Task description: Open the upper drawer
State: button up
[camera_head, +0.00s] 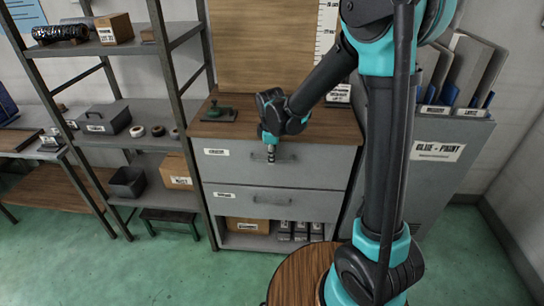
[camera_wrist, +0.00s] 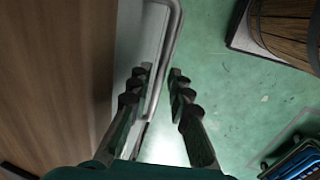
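The upper drawer (camera_head: 225,170) is the wide grey front just under the wooden top of the cabinet. It looks shut, with its front flush with the cabinet. My gripper (camera_head: 271,153) points down at the middle of this front and hides part of its handle. In the wrist view the pale metal handle (camera_wrist: 177,30) of the drawer runs between the two dark fingers of my gripper (camera_wrist: 161,80). The fingers are apart, with a gap on the right of the bar. I cannot tell whether the left finger touches it.
The lower drawer (camera_head: 235,200) is shut below. A green-based tool (camera_head: 218,113) stands on the cabinet top (camera_head: 330,125). Shelves (camera_head: 125,110) stand at left, a grey panel rack (camera_head: 440,150) at right. A round wooden top (camera_head: 295,280) is in front, with green floor between.

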grip_shut()
dwell(0.3)
